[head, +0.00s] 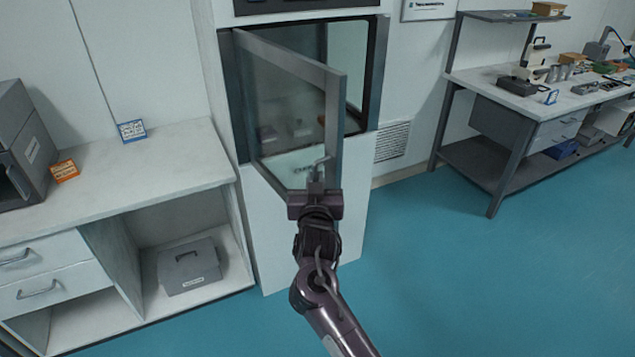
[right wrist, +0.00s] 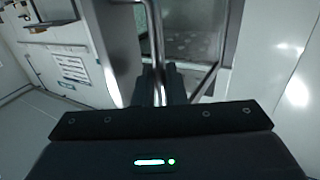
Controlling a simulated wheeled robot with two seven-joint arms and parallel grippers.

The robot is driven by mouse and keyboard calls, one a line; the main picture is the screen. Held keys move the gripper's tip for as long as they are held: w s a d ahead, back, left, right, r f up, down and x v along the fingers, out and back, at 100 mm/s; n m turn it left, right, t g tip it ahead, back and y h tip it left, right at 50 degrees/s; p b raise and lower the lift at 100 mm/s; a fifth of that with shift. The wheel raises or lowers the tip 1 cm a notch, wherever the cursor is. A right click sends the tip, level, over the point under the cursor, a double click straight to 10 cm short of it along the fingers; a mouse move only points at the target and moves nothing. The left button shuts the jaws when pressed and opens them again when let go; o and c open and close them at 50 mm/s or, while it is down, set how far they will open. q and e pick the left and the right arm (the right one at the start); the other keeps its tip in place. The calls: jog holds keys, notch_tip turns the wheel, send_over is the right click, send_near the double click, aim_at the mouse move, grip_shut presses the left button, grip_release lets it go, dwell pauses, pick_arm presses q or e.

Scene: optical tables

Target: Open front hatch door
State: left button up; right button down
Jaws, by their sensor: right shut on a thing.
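The front hatch door (head: 333,110) is a grey-framed glass panel, hinged at its left side. It stands swung out from the dark-framed hatch opening (head: 378,72) in the white wall unit. My right gripper (head: 317,180) is at the lower part of the door's free edge, shut on the door's handle (head: 327,161). In the right wrist view the metal handle bar (right wrist: 156,50) runs down between the two dark fingers (right wrist: 160,88). My left gripper is in neither view.
A white counter (head: 190,155) with drawers and an open shelf stands left of the hatch, with a grey case (head: 188,265) on the shelf. A workbench (head: 500,117) with equipment stands at the right. The blue floor (head: 450,270) between is clear.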

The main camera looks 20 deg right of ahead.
jog(key=shift+a+r, duration=0.4)
jog(key=shift+d, duration=0.1)
jog(key=c, duration=1.7)
grip_release()
jog(key=shift+w, duration=0.1)
jog(key=shift+c, duration=0.2)
jog(key=shift+o, duration=0.7)
jog(key=shift+w+f, duration=0.1)
jog(key=shift+f, duration=0.05)
jog(key=b+v, duration=0.2)
jog(key=v, duration=0.6)
jog(key=shift+a+f+b, duration=0.15)
jog(key=shift+a+b, duration=0.1)
jog(key=shift+b, duration=0.05)
jog(key=shift+w, duration=0.2)
